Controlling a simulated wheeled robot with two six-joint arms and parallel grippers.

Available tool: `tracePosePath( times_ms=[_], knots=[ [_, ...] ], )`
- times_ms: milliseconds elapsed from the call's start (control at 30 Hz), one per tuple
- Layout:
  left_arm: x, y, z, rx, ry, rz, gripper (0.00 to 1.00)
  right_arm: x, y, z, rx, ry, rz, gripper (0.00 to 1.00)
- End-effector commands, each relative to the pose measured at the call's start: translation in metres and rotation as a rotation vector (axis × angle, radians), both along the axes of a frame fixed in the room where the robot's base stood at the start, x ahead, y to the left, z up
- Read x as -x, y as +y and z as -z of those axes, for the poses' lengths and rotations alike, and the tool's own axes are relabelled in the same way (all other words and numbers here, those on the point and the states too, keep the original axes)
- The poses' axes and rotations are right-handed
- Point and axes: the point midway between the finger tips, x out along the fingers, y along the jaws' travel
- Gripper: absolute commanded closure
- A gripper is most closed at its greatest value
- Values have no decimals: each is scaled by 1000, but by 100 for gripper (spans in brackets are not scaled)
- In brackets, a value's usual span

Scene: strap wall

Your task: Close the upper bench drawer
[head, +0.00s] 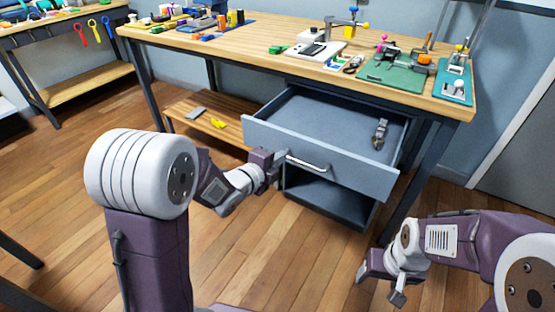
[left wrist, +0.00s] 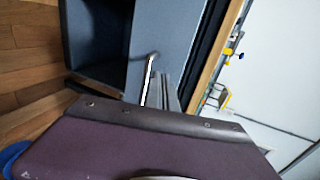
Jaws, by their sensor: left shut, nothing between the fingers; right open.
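The upper bench drawer (head: 345,165) is a blue-grey drawer pulled out from under the wooden bench. Its front has a pale bar handle (head: 308,163), which also shows in the left wrist view (left wrist: 150,78). A small metal tool (head: 380,132) lies inside the drawer at the right. My left gripper (head: 281,157) is shut and empty, close in front of the drawer front near the left end of the handle; I cannot tell whether it touches. My right gripper (head: 381,285) is open and empty, low at the right, away from the drawer.
The bench top (head: 265,42) carries tools, mats and small devices. Below the drawer is an open dark compartment (head: 325,197). A lower wooden shelf (head: 185,112) at left holds a yellow item and a grey item. A second bench stands at far left. The wooden floor in front is clear.

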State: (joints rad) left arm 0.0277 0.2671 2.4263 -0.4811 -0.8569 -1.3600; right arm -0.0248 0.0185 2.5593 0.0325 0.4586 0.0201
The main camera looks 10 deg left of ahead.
Motion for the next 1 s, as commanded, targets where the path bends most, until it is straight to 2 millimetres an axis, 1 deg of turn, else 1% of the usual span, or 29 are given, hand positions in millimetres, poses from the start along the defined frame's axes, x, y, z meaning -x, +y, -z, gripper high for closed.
tracePosePath(
  times_ms=[33, 200, 300, 433, 833, 933, 1000],
  knots=[
    [-9, -5, 8, 0, 0, 4, 100, 0, 0, 8, 0, 1, 0, 31],
    [-35, -14, 16, 0, 1, 2, 100, 1, 0, 14, 0, 2, 0, 31],
    [-45, -17, 19, 1, 0, 2, 100, 0, 0, 16, 0, 1, 0, 31],
    [-51, -19, 19, 1, 0, 1, 100, 0, 0, 17, 0, 1, 0, 31],
    [-53, -20, 19, 1, 0, 1, 100, 0, 0, 16, 0, 1, 0, 31],
    [-59, -22, 19, 1, 0, 1, 100, 0, 0, 16, 0, 1, 0, 31],
    [-67, -25, 19, 1, 0, 1, 100, 0, 0, 16, 0, 1, 0, 31]
  ],
)
